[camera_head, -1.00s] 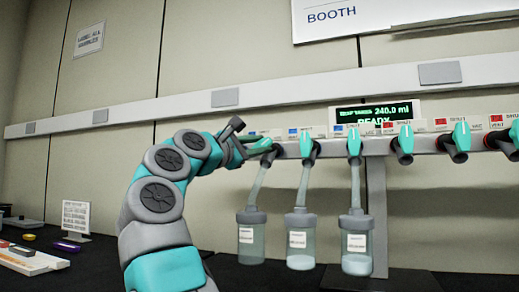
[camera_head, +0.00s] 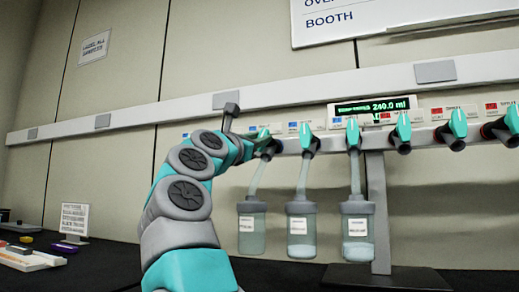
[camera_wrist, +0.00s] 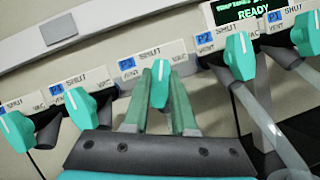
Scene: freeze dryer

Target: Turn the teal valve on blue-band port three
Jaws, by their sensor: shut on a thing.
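Blue-band port three's label (camera_wrist: 127,64) shows in the wrist view, marked SHUT above and VAC to its right. The teal valve (camera_wrist: 160,84) beside it has its handle roughly upright, with a pale line on it. My gripper (camera_wrist: 160,108) has one finger on each side of this handle and is shut on it. In the head view the same valve (camera_head: 263,138) is at the end of my arm, and my gripper (camera_head: 249,146) is partly hidden there. A flask (camera_head: 252,228) hangs below this valve. The valve's lower body is hidden in the wrist view.
Port two's valve (camera_wrist: 240,56) is close on the right, and another teal valve (camera_wrist: 81,107) is close on the left. Two more flasks (camera_head: 301,226) (camera_head: 357,228) hang alongside. A lit display (camera_head: 372,109) stands above the manifold. A support post (camera_head: 377,210) is further right.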

